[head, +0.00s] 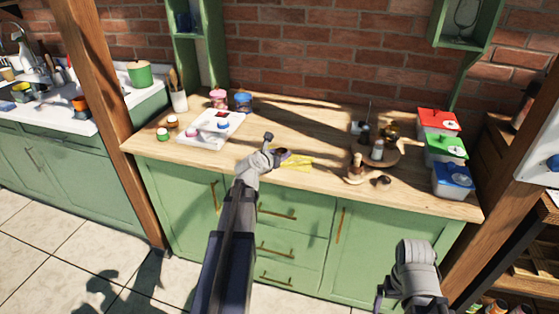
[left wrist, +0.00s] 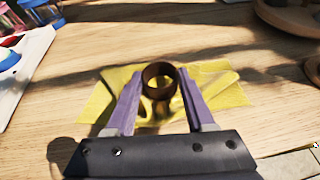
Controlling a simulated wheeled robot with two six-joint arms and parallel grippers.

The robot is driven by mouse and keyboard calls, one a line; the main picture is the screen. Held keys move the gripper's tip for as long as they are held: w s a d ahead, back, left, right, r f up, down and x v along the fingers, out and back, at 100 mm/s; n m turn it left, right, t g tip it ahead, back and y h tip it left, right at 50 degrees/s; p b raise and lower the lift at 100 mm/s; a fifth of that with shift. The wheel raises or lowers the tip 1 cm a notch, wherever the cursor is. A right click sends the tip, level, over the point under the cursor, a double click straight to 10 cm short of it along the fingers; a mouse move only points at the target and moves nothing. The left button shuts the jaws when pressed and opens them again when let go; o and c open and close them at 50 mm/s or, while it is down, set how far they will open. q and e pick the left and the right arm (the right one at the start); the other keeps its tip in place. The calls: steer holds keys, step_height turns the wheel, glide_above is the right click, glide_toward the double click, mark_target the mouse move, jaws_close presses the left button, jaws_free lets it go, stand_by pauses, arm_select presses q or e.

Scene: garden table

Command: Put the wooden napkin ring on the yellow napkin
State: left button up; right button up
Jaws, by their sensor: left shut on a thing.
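The wooden napkin ring (left wrist: 160,78) is dark brown and round. It sits between the fingertips of my left gripper (left wrist: 160,82), which is shut on it.
A white tray (head: 190,138) with small items stands left on the worktop (head: 300,120). To the right are a round wooden stand (head: 392,153) with small items and red, green and blue lidded boxes (head: 445,150). The back middle is clear.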

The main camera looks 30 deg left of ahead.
arm_select(q)
steer(key=shift+f+b, duration=0.35)
steer(key=shift+f, duration=0.25)
steer(key=o, duration=1.3)
arm_select(e)
steer(key=shift+f, duration=0.55)
